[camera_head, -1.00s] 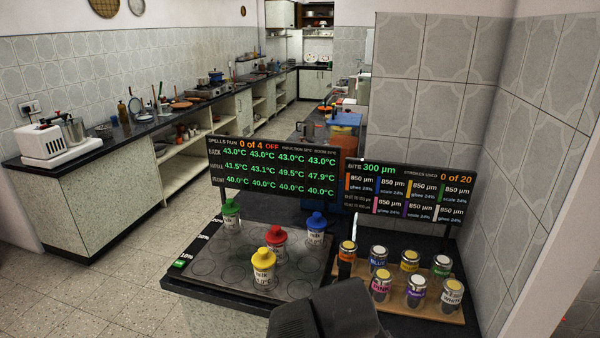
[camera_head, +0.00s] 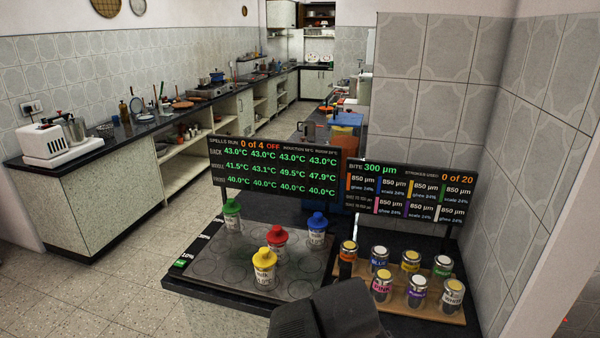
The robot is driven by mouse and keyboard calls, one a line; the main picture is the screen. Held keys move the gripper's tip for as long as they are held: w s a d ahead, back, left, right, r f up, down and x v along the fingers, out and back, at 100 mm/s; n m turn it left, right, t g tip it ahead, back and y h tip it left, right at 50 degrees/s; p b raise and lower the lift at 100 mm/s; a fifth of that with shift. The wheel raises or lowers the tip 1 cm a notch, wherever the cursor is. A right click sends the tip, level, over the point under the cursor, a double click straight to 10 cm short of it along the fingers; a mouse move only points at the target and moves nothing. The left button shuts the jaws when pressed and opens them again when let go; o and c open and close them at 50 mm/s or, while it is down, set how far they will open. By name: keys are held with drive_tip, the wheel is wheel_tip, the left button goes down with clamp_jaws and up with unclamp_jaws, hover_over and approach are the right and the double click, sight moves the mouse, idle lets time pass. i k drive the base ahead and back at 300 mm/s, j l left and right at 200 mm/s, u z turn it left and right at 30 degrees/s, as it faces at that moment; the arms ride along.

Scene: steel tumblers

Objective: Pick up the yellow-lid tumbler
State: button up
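The yellow-lid tumbler (camera_head: 264,270) stands upright at the front of a dark hob plate (camera_head: 210,270) marked with rings. Its body is pale with print on it. A red-lid tumbler (camera_head: 277,241) stands just behind it, partly covered by it. A green-lid tumbler (camera_head: 232,216) stands at the back left and a blue-lid tumbler (camera_head: 316,230) at the back right. A dark part of my arm (camera_head: 325,315) shows at the bottom, right of and nearer than the yellow-lid tumbler, apart from it in the picture. My gripper's fingers cannot be made out.
A wooden tray (camera_head: 440,308) with several labelled jars stands right of the plate. A display panel (camera_head: 275,172) stands behind the tumblers and another panel (camera_head: 408,190) behind the jars. A tiled wall (camera_head: 520,180) closes the right side.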

sight(264, 261)
drive_tip(key=i+l+u, duration=0.1)
drive_tip(key=u, duration=0.3)
drive_tip(key=i+l+u, duration=0.1)
drive_tip(key=u, duration=0.3)
drive_tip(key=l+u, duration=0.3)
drive_tip(key=u, duration=0.15)
